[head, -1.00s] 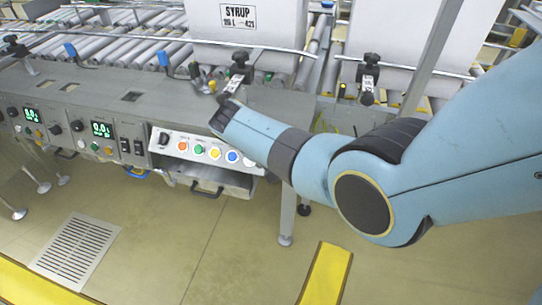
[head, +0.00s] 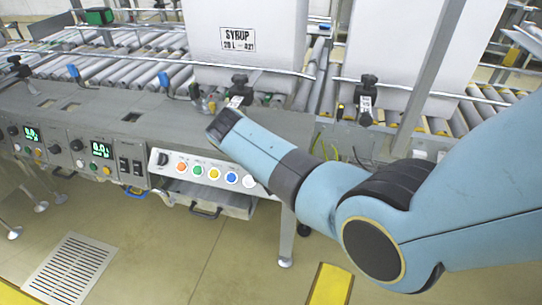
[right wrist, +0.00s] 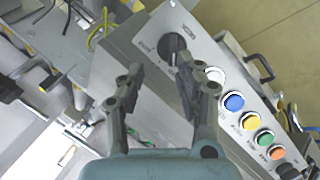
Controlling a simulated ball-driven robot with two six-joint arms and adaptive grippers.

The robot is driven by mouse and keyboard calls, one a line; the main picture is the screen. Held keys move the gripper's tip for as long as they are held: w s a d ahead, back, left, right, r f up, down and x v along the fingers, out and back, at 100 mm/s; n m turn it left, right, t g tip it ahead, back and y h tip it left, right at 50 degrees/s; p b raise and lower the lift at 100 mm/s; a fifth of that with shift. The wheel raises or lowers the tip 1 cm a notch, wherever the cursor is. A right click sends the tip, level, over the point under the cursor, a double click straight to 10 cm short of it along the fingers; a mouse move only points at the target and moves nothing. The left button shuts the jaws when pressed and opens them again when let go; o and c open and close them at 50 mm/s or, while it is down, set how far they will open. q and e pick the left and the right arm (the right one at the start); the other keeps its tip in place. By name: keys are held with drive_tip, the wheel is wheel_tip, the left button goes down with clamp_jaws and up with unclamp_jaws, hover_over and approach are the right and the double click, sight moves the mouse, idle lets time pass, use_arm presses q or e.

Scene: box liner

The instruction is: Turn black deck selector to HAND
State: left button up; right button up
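A white control panel (head: 205,171) carries a black rotary selector (head: 162,159) at its left end, beside a row of coloured buttons. In the right wrist view, a black selector (right wrist: 172,47) sits at the panel's near end beside the white button, and another (right wrist: 288,172) lies past the orange one. Which is the deck selector, I cannot tell; the labels are too small to read. My right gripper (right wrist: 160,78) is open and empty, its fingertips just short of the near selector and apart from it. In the head view my right arm hides this gripper and the panel's right end. My left gripper is out of view.
Grey panels with green displays (head: 101,150) and black knobs continue to the left. Above are a roller conveyor (head: 120,65) and a carton marked SYRUP (head: 245,65). Black clamps (head: 239,88) stand along the rail. A drawer with a handle (head: 207,210) hangs below the panel.

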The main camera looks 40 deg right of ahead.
wheel_tip(320, 180, up, 7)
drive_tip(key=shift+f, duration=0.2)
idle(0.4)
drive_tip(key=s+f+y, duration=0.1)
drive_tip(key=s+f, duration=1)
drive_tip(key=s, duration=0.5)
drive_tip(key=s+f+n+y, duration=0.1)
drive_tip(key=s+f+y, duration=0.1)
drive_tip(key=s+f, duration=1)
drive_tip(key=s+f+n+y, duration=0.1)
drive_tip(key=s+f+y, duration=0.1)
drive_tip(key=s+f, duration=0.9)
drive_tip(key=shift+s+d+f+g, duration=0.2)
drive_tip(key=shift+s+d+g, duration=0.15)
drive_tip(key=shift+s, duration=4.6)
